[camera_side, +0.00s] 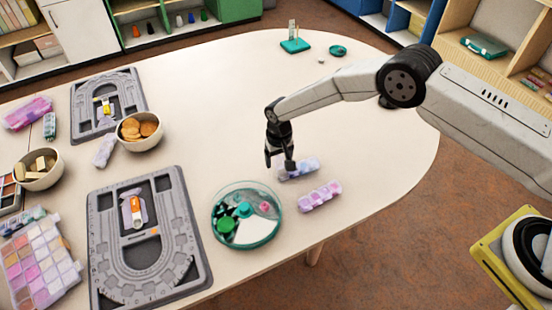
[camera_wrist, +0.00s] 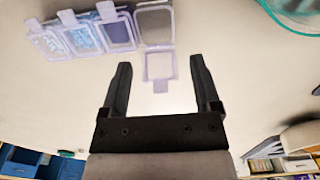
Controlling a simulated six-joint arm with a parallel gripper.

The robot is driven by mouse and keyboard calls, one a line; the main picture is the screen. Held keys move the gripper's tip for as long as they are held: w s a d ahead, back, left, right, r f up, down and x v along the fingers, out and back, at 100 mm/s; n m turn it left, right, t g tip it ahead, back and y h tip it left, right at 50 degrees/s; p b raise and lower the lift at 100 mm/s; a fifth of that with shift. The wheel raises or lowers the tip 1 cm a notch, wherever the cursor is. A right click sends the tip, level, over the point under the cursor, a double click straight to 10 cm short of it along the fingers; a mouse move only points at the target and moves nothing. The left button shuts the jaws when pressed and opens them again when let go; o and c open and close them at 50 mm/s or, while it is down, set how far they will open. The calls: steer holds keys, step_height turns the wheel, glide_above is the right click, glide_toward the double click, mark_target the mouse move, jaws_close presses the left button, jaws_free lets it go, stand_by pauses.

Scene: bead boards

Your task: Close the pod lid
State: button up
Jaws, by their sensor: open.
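My gripper (camera_side: 279,166) is open and points down over the table in the side view. A pale lilac pod strip (camera_side: 300,169) lies on the table just beside its fingers, partly hidden by them. In the wrist view, a strip of several clear pods (camera_wrist: 82,35) runs along the top, some with blue or violet contents. Its end pod (camera_wrist: 155,25) looks grey inside and uncovered. The clear pod lid (camera_wrist: 159,68) is swung open, lying out from that pod toward my gripper (camera_wrist: 160,86), between the two fingertips. Contact with the fingers is not visible.
A second pod strip (camera_side: 319,196) lies in front of the first. A round teal-rimmed dish (camera_side: 247,243) stands to the left, with a grey bead board (camera_side: 188,245) beyond it. The table right of the strips is clear up to its curved edge.

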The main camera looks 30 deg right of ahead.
steer(key=shift+f, duration=0.25)
jaws_close()
steer(key=shift+s+t, duration=0.15)
steer(key=shift+t, duration=0.45)
steer(key=shift+s+d+t, duration=0.1)
steer(key=shift+s+t, duration=0.05)
steer(key=shift+t, duration=0.45)
steer(key=shift+s+r+t, duration=0.1)
steer(key=shift+t, duration=0.3)
